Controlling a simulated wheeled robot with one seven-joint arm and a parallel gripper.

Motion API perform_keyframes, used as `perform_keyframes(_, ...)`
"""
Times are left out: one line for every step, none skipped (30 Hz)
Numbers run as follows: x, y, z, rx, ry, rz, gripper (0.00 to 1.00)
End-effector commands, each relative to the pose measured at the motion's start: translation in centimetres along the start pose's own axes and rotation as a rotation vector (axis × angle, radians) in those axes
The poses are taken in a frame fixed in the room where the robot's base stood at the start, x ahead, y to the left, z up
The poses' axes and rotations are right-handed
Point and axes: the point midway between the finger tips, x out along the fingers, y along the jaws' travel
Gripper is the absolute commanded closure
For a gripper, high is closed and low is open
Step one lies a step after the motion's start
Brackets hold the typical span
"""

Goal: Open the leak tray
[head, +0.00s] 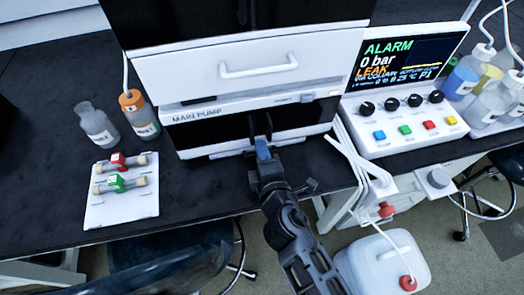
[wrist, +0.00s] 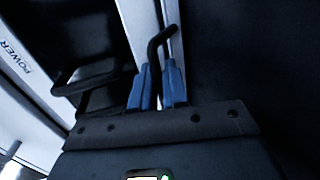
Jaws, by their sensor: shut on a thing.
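The stack's lower module, marked MAIN PUMP (head: 200,115), has a dark front. A pale strip (head: 228,149) runs along its bottom; no leak tray label is readable, so I cannot tell for sure which part is the tray. My gripper (head: 263,146) is at the middle of this lower front. In the wrist view its blue fingertips (wrist: 159,84) close around a thin black bent bar (wrist: 158,42), which looks like a handle in front of a pale strip (wrist: 172,25). Where the bar joins the front is partly hidden by the fingers.
A white drawer (head: 190,75) with a white handle (head: 258,66) sits above. Left are bottles (head: 97,125) and a white plate (head: 125,208) with fittings. Right is a control box (head: 400,130) reading ALARM and LEAK. Tubing and a white canister (head: 375,262) stand below right.

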Motion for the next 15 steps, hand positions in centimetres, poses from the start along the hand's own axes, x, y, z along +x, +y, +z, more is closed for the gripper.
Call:
perform_keyframes(0.0,0.0,0.0,0.000,0.000,-0.001,1.00)
perform_keyframes(0.0,0.0,0.0,0.000,0.000,-0.001,1.00)
perform_keyframes(0.0,0.0,0.0,0.000,0.000,-0.001,1.00)
perform_keyframes(0.0,-0.1,0.0,0.000,0.000,-0.001,1.00)
perform_keyframes(0.0,-0.1,0.0,0.000,0.000,-0.001,1.00)
perform_keyframes(0.0,-0.1,0.0,0.000,0.000,-0.001,1.00)
perform_keyframes(0.0,-0.1,0.0,0.000,0.000,-0.001,1.00)
perform_keyframes(0.0,-0.1,0.0,0.000,0.000,-0.001,1.00)
perform_keyframes(0.0,-0.1,0.0,0.000,0.000,-0.001,1.00)
perform_keyframes(0.0,-0.1,0.0,0.000,0.000,-0.001,1.00)
perform_keyframes(-0.1,-0.1,0.0,0.000,0.000,-0.001,1.00)
perform_keyframes(-0.3,-0.2,0.0,0.000,0.000,-0.002,1.00)
perform_keyframes(-0.5,-0.3,0.0,0.000,0.000,-0.002,1.00)
perform_keyframes(-0.8,-0.4,0.0,0.000,0.000,-0.003,1.00)
perform_keyframes(-1.4,-0.6,0.0,0.000,0.001,-0.003,1.00)
